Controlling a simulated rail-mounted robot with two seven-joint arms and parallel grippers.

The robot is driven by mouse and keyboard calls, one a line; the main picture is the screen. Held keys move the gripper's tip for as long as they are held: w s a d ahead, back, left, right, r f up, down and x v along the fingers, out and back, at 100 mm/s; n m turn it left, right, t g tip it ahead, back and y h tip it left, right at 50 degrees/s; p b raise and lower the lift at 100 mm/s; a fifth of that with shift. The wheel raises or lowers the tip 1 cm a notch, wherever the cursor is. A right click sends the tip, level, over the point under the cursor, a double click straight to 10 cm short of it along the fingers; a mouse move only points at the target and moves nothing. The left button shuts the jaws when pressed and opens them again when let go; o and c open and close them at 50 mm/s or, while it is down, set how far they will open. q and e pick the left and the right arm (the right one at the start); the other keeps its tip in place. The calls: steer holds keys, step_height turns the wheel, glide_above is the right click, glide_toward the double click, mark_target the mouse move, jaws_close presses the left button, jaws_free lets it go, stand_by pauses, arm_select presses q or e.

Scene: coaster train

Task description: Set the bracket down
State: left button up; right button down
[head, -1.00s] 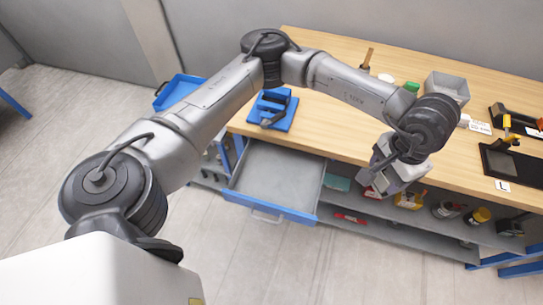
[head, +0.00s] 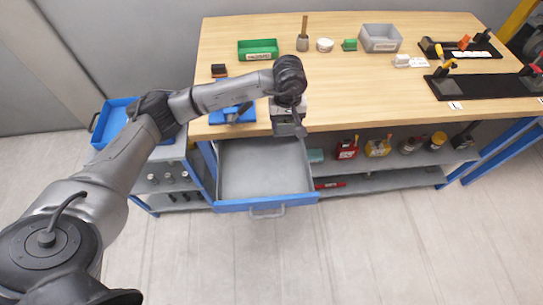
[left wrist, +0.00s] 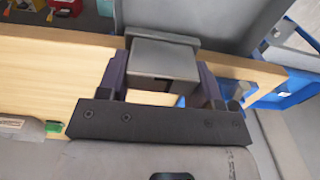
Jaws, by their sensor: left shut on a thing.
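My left gripper (head: 288,122) is at the table's front edge, above the back right corner of the open drawer (head: 262,170). It points downward. In the left wrist view its two fingers are on either side of a grey, block-like bracket (left wrist: 163,60) with a wider flange at its far end, and are shut on it. In the head view the bracket is mostly hidden by the gripper, so its gap to the table edge cannot be told. The drawer is grey inside with a blue front and looks empty. My right gripper is not in view.
A blue fixture (head: 232,114) stands left of the gripper on the wooden table (head: 350,85). A green bin (head: 258,49), a grey bin (head: 380,38) and black boards (head: 490,86) lie farther off. A shelf (head: 390,175) with several containers is below. The table's middle is clear.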

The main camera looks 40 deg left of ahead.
mark_target(285, 132)
arm_select(q)
step_height(285, 132, down, 17)
steer(key=shift+r+b, duration=0.1)
steer(key=shift+b, duration=0.9)
steer(key=o, duration=1.3)
steer(key=shift+r, duration=0.15)
step_height(285, 132, up, 12)
steer(key=shift+s+f+p, duration=0.1)
steer(key=shift+f+p, duration=0.05)
steer(key=shift+p, duration=0.7)
